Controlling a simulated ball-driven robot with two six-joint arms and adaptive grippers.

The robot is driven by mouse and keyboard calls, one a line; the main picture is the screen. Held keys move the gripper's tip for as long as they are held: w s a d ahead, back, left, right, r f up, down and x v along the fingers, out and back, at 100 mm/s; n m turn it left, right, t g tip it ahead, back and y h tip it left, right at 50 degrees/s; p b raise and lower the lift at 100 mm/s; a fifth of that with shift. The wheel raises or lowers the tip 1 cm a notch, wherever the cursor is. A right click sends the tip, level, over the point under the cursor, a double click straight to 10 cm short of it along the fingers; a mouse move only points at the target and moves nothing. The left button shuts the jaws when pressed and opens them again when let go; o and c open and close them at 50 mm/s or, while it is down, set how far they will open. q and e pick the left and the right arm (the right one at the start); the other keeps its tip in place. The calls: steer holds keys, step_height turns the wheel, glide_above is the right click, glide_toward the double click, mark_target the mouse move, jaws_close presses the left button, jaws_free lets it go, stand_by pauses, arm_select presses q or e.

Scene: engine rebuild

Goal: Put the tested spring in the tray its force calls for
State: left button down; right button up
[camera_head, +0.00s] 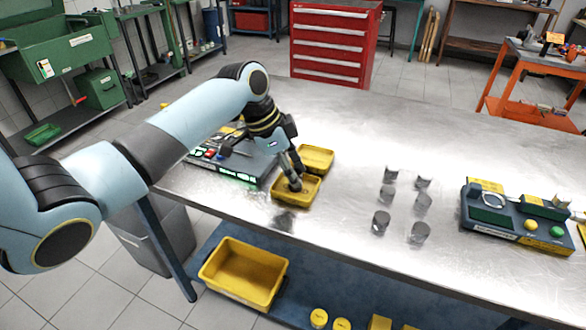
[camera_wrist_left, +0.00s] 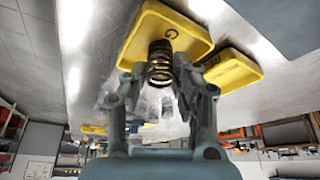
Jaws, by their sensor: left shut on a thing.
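Two yellow trays stand on the metal bench: a front tray (camera_head: 279,200) and a back tray (camera_head: 318,153). My left gripper (camera_head: 294,184) is low over the front tray. In the left wrist view, its two fingers (camera_wrist_left: 160,80) are shut on a dark coil spring (camera_wrist_left: 160,60). The spring overlaps the edge of a yellow tray marked "G" (camera_wrist_left: 190,35); I cannot tell if it touches it. The other tray (camera_wrist_left: 228,72) is beside that one. In the head view the gripper hides the spring. My right gripper is not in view.
A blue-grey device with a green display (camera_head: 232,168) stands left of the trays. Several grey cylindrical parts (camera_head: 388,194) stand mid-bench. A fixture with yellow and green buttons (camera_head: 515,222) is at the right. A yellow bin (camera_head: 243,272) sits below the bench edge.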

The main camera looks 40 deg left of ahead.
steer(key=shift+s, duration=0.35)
arm_select(q)
steer(key=c, duration=1)
jaws_free()
steer(key=shift+f, duration=0.1)
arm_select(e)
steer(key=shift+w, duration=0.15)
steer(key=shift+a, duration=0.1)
arm_select(q)
steer(key=shift+r, duration=0.25)
steer(key=b+v, duration=0.1)
steer(key=v, duration=1)
steer(key=shift+s+a+r, duration=0.15)
steer(key=shift+r, duration=0.2)
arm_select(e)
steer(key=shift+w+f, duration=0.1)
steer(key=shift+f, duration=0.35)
